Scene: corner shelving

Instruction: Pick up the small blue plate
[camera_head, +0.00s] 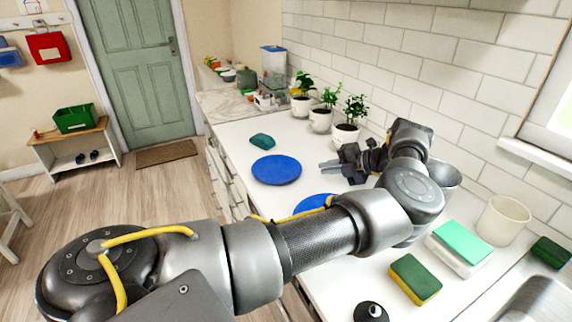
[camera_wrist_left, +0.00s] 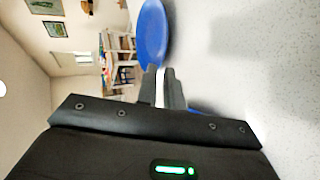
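Two blue plates lie on the white counter. One blue plate (camera_head: 276,170) is fully visible in the head view. A second blue plate (camera_head: 313,203) is nearer and partly hidden behind my left arm, so I cannot compare their sizes. My left gripper (camera_head: 325,166) is over the counter to the right of the visible plate, fingers pointing left, apart from it. In the left wrist view the fingers (camera_wrist_left: 162,87) show a narrow gap with nothing held. A blue plate (camera_wrist_left: 153,32) lies beyond the fingertips, and a blue edge (camera_wrist_left: 194,110) shows beside them. My right gripper is out of view.
Potted plants (camera_head: 346,133) line the tiled wall behind the gripper. A teal object (camera_head: 262,141) lies beyond the plates. A sponge (camera_head: 415,279), a white cup (camera_head: 503,220) and a metal bowl (camera_head: 443,174) stand at the right, with a sink (camera_head: 520,300) at the lower right.

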